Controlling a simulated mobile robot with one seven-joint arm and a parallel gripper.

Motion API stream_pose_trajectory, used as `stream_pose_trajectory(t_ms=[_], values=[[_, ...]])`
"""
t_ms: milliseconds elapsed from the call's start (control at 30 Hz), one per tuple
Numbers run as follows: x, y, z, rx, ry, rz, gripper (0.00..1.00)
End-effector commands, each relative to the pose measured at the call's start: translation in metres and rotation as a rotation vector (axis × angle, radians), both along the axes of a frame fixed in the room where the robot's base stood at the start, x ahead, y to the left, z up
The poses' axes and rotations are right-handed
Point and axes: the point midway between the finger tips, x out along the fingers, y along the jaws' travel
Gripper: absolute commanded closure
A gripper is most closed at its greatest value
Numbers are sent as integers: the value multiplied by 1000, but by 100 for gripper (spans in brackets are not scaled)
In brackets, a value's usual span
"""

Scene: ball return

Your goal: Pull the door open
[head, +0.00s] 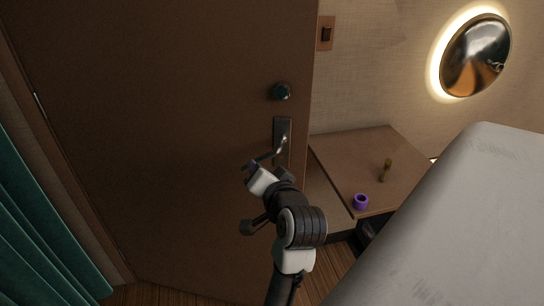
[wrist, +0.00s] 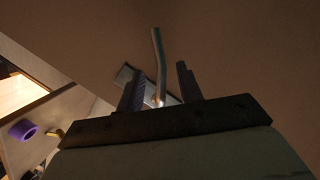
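The brown door (head: 150,120) fills the left and middle of the head view. Its metal lever handle (head: 282,143) sits on a plate near the door's right edge, below a dark round knob (head: 282,92). My gripper (head: 266,166) is at the lever. In the wrist view, the lever (wrist: 159,55) runs between the two separated fingers of my gripper (wrist: 158,78), with visible gaps on both sides. The gripper looks open around the lever, not closed on it. The lever's inner end is partly hidden low between the fingers.
A wooden side table (head: 375,150) right of the door holds a purple ring (head: 361,201) and a small brass-coloured object (head: 385,170). A bed-like white block (head: 460,230) fills the lower right. A green curtain (head: 40,220) hangs at left. Wooden floor shows below the door.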

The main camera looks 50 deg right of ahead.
Motion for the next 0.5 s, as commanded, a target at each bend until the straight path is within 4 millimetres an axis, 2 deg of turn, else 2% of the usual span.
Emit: stream_pose_trajectory(t_ms=[33, 200, 267, 500], values=[[-12, 4, 2, -3, -3, -5, 64], [-49, 23, 12, -5, -2, -5, 64], [-48, 23, 8, -5, -6, 1, 64], [-60, 28, 13, -2, -6, 2, 64]])
